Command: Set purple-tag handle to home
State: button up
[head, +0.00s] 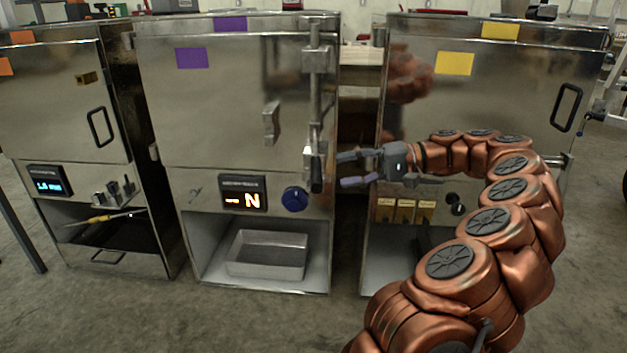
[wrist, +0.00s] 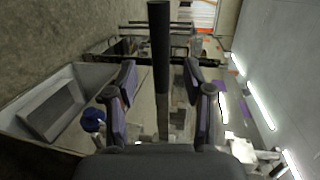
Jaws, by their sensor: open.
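The cabinet with purple tags (head: 192,58) stands in the middle. Its handle is a metal lever at the right edge of the door, with a dark grip (head: 316,172) at its lower end. In the wrist view a dark round grip (wrist: 159,50) runs down from the top edge between my fingers, with a paler metal part below it. My gripper (head: 346,169) is open just right of the dark grip, fingers pointing left. In the wrist view the fingers (wrist: 160,84) lie either side of the grip line, with gaps visible. I cannot tell whether either finger touches it.
A blue knob (head: 294,199) and a display reading N (head: 242,193) sit below the door. A metal tray (head: 267,255) lies in the open bay underneath. A yellow-tag cabinet (head: 500,30) stands right, behind my arm. An orange-tag cabinet (head: 22,37) stands left.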

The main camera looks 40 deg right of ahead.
aim_at(316, 175)
jog(key=b+x, duration=0.2)
jog(key=x, duration=0.5)
jog(key=shift+a+f, duration=0.1)
jog(key=shift+a, duration=0.05)
grip_shut()
dwell(0.3)
